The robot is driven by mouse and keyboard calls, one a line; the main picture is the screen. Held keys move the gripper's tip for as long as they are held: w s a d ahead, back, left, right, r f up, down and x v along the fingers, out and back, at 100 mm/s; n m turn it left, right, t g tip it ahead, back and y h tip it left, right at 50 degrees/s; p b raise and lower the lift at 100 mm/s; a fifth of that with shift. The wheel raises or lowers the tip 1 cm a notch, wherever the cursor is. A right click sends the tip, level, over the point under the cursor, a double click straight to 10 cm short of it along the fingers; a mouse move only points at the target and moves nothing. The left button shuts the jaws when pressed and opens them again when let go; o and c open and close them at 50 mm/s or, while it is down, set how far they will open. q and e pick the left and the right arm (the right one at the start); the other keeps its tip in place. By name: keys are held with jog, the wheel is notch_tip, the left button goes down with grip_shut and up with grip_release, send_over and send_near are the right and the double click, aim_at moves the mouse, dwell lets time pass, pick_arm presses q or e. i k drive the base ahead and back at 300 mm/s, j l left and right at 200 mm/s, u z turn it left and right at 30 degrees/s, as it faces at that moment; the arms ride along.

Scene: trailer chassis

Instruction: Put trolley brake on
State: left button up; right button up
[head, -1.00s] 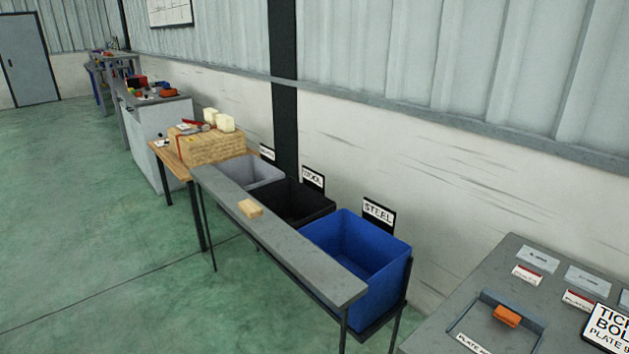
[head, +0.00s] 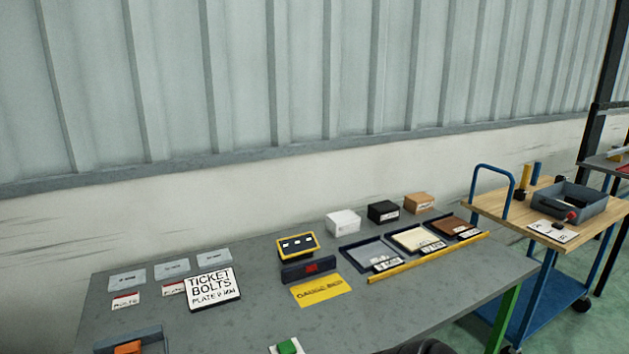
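The trolley (head: 489,206) stands at the right, just past the grey bench. It has a wooden top, a blue push handle (head: 490,168) at its left end and a blue lower shelf (head: 541,305). A dark caster wheel (head: 582,304) shows at its lower right. The other wheels are mostly hidden or out of frame. I cannot make out a brake pedal or its state. Neither of my grippers is recognisable in view. A dark rounded shape shows at the bottom edge, too cut off to identify.
The grey bench (head: 240,325) fills the foreground, carrying a ticket bolts sign (head: 212,288), a yellow card (head: 320,290), shallow trays and small boxes. On the trolley are a grey bin (head: 566,204), a red knob and a white card. Green floor shows beyond the bench's right end.

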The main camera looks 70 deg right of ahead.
aim_at(570, 215)
jog(key=z, duration=3.75)
jog(key=i+l, duration=0.3)
jog(key=i, duration=0.2)
jog(key=i+l, duration=0.25)
jog(key=i, duration=0.25)
jog(key=i+l, duration=0.3)
jog(key=i, duration=0.2)
jog(key=i+l, duration=0.25)
jog(key=i, duration=0.25)
jog(key=i+l, duration=0.3)
jog(key=i, duration=0.2)
jog(key=i+l, duration=0.3)
jog(key=i, duration=0.25)
jog(key=i+l, duration=0.25)
jog(key=i, duration=0.25)
